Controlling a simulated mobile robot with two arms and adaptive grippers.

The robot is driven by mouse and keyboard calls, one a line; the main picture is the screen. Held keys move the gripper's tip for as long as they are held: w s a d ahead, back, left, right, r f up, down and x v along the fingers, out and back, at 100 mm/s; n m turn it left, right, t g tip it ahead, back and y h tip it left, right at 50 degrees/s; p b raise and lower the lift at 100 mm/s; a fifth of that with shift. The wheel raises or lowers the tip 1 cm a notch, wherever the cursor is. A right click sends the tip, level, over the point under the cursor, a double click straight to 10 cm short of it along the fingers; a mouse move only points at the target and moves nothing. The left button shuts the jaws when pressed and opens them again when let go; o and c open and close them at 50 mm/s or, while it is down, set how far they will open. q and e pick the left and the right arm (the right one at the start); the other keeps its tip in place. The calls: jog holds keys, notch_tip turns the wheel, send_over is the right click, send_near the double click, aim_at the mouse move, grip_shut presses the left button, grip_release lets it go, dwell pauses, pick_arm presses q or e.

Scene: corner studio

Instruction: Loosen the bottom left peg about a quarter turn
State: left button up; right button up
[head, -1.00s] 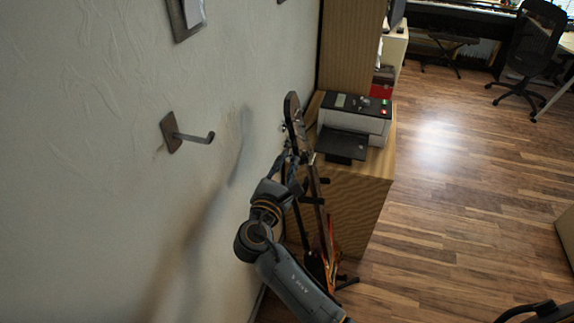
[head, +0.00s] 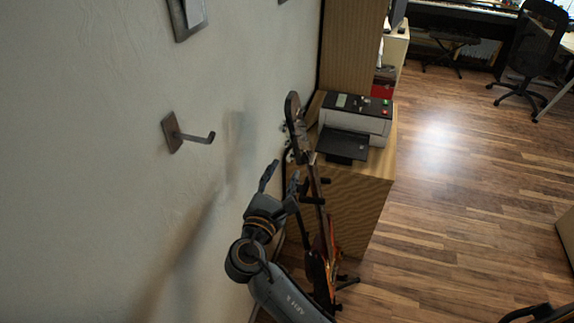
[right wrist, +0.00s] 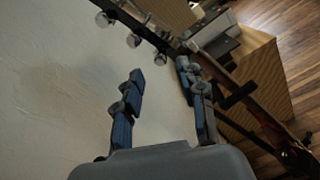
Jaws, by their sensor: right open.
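A guitar stands upright by the wall, its headstock (head: 293,108) at the top and its reddish body (head: 318,268) low down. In the right wrist view, several silvery pegs line the headstock's edge. The lowest of the row, nearest the neck, is the bottom left peg (right wrist: 160,59). My right gripper (head: 282,175) is open and empty, below the headstock and beside the neck. In the right wrist view its fingertips (right wrist: 160,73) are spread wide, with that peg just beyond the gap between them, apart from both fingers. My left gripper is out of view.
The wall with a metal hook (head: 172,133) is close on the left. A printer (head: 354,122) sits on a wooden cabinet (head: 350,205) just right of the guitar. Dark stand arms (head: 312,200) stick out beside the neck. The wooden floor to the right is mostly clear.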

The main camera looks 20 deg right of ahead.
jog(key=v, duration=0.8)
notch_tip(320, 180, down, 19)
jog(key=g+y, duration=0.3)
jog(key=y, duration=0.2)
jog(key=s+d+f+m+g+y, duration=0.15)
jog(key=s+f, duration=0.25)
jog(key=f, duration=0.5)
jog(key=s+f+m+g+y, duration=0.1)
jog(key=s+f+m+g, duration=0.15)
jog(key=f, duration=0.65)
jog(key=s+d+f+m+g+y, duration=0.1)
jog(key=s+d+f+m+g, duration=0.15)
jog(key=s+f, duration=0.45)
jog(key=s+d+f+m+g, duration=0.1)
jog(key=s+f+m+g, duration=0.15)
jog(key=s+f, duration=0.4)
jog(key=s+d+f+m, duration=0.2)
jog(key=s+d+m, duration=0.1)
jog(key=s, duration=0.3)
jog(key=s+d+f+m+g+y, duration=0.1)
jog(key=s+d+f+m, duration=0.1)
jog(key=s+m, duration=0.3)
jog(key=s+d+f+m+g, duration=0.1)
jog(key=s+d+f+m, duration=0.2)
jog(key=s, duration=0.6)
jog(key=shift+s+d+f+m, duration=0.2)
jog(key=shift+d+f+m, duration=0.15)
jog(key=shift+m, duration=0.55)
jog(key=shift+y, duration=0.25)
